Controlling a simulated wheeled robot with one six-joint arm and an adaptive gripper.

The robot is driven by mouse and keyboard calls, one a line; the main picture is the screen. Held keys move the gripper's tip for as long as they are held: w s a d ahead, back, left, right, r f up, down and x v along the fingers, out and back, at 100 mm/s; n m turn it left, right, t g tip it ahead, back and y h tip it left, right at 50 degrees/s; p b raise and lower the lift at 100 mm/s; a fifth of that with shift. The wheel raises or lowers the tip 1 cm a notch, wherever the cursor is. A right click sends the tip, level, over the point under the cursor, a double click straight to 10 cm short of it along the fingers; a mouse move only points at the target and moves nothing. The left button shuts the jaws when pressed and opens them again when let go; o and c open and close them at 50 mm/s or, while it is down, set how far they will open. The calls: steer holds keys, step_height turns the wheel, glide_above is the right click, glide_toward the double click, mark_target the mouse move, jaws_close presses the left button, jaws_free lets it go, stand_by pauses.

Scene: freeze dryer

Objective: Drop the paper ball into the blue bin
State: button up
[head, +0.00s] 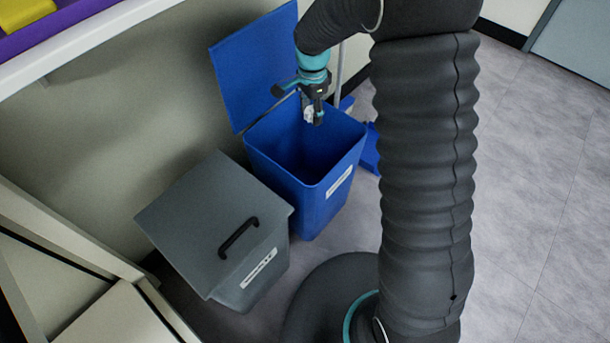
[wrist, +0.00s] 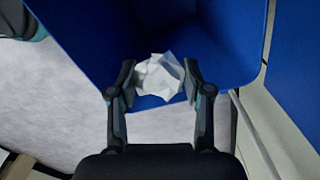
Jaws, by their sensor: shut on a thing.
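The blue bin (head: 322,203) stands on the floor with its lid (head: 243,63) raised against the wall. In the wrist view its wall (wrist: 90,32) fills the upper middle. My gripper (head: 313,120) is over the bin's opening, towards its back side in the head view. The white crumpled paper ball (wrist: 160,77) is between the two fingertips of my gripper (wrist: 160,82), which are shut on it. In the head view the paper ball (head: 308,114) shows as a small pale patch at the fingertips. The dark inside of the bin shows below it.
A grey bin (head: 200,215) with a closed lid and a black handle stands to the left of the blue bin. A pole (head: 340,72) and a blue item (head: 371,150) are behind the blue bin. Open floor (head: 535,190) lies to the right.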

step_height(320, 180, down, 5)
steer(key=shift+f+b, duration=0.15)
steer(key=shift+b, duration=0.85)
steer(key=o, duration=0.7)
steer(key=shift+o, duration=0.2)
step_height(320, 180, up, 12)
steer(key=shift+r, duration=0.1)
